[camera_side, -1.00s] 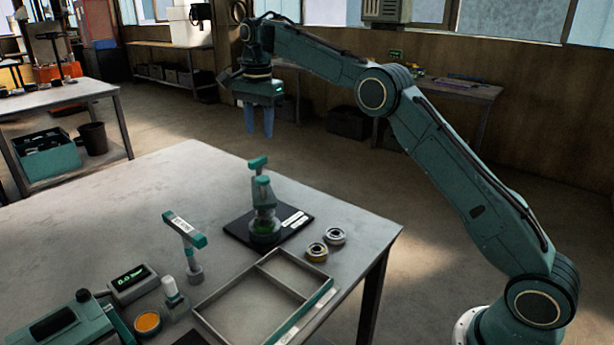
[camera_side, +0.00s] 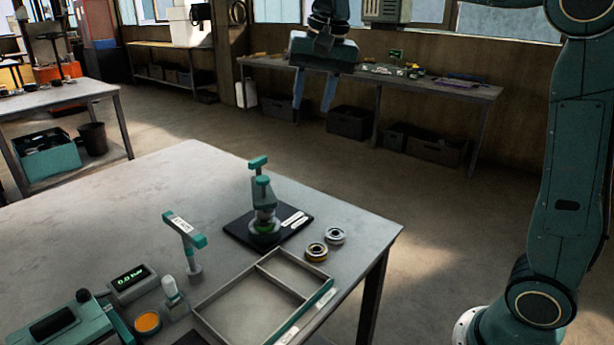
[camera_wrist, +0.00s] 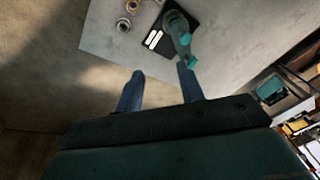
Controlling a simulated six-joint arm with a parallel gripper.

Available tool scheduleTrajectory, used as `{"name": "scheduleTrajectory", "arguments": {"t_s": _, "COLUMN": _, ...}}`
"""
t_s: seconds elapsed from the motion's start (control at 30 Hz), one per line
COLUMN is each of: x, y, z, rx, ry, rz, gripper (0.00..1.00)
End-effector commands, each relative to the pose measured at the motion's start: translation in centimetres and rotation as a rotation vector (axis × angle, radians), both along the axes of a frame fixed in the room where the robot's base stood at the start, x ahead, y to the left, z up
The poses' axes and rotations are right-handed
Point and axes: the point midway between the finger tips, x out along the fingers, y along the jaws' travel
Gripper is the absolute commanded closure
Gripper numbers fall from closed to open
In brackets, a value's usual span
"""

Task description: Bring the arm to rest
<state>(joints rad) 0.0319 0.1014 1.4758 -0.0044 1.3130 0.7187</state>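My gripper (camera_side: 313,92) hangs high in the side view, above and beyond the work table (camera_side: 110,190), with its two blue fingers pointing down. The fingers stand apart with nothing between them. In the wrist view my gripper (camera_wrist: 158,82) also shows open and empty, with bare floor and the table edge beyond the fingertips. A green and grey clamp-like fixture (camera_side: 263,200) stands upright on a black mat (camera_side: 236,228) on the table, well apart from my gripper.
On the table are two small rings (camera_side: 317,252), a divided tray (camera_side: 240,310), a T-handled tool (camera_side: 186,240), a gauge display (camera_side: 132,283) and an orange-topped pot (camera_side: 147,322). A back bench (camera_side: 470,92) runs along the wall. The air around my gripper looks clear.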

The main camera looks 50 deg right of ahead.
Motion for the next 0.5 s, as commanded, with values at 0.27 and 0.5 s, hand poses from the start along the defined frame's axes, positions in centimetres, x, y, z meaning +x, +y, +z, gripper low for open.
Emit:
{"name": "scheduleTrajectory", "arguments": {"t_s": 0.27, "x": -6.5, "y": 0.5, "z": -0.3, "rx": -0.049, "ry": -0.058, "rz": 0.173, "gripper": 0.62}}
{"name": "scheduleTrajectory", "arguments": {"t_s": 0.5, "x": -12.0, "y": 0.8, "z": -1.9, "rx": -0.098, "ry": -0.107, "rz": 0.318, "gripper": 0.62}}
